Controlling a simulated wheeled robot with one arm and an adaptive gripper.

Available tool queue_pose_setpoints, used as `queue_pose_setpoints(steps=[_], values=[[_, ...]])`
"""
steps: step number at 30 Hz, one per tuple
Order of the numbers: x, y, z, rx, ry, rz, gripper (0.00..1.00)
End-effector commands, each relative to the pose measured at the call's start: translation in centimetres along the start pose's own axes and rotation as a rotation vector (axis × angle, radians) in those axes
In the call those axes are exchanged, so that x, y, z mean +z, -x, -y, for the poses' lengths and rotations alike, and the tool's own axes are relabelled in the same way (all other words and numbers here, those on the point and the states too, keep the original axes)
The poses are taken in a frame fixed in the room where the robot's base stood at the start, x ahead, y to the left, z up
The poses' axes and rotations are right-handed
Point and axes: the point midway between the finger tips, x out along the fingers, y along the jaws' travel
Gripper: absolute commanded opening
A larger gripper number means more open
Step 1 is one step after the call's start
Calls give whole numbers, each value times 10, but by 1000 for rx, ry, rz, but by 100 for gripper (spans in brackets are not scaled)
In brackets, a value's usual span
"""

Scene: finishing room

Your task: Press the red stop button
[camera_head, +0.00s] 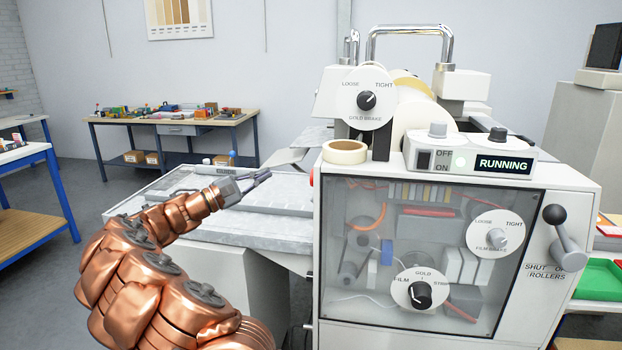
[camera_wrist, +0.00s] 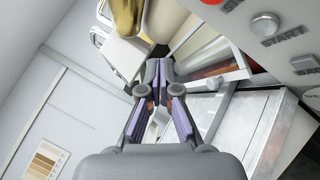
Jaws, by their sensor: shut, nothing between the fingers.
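A red button (camera_wrist: 231,4) shows at the top right edge of the wrist view, mostly cut off by the frame. A grey button labelled START (camera_wrist: 265,25) sits beside it on the same white panel. In the head view only a small red edge (camera_head: 311,179) shows at the left side of the white machine (camera_head: 334,335); the rest of that side is hidden. My gripper (camera_head: 262,178) is shut and empty, held over the grey machine bed to the left of the machine, apart from it. Its fingers also show in the wrist view (camera_wrist: 159,76).
The machine's display (camera_head: 503,165) reads RUNNING. A tape roll (camera_head: 345,152) lies on its top edge. The grey bed (camera_head: 250,222) with a GUIDE label extends left. A workbench (camera_head: 172,121) stands against the back wall. Floor is open at left.

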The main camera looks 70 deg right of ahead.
Motion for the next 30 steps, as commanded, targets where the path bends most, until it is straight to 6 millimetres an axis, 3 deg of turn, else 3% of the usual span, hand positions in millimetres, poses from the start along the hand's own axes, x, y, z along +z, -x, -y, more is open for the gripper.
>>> queue_pose_setpoints(steps=[14,30], values=[[4,-4,4,-1,-1,3,0],[33,-43,34,-2,0,6,0]])
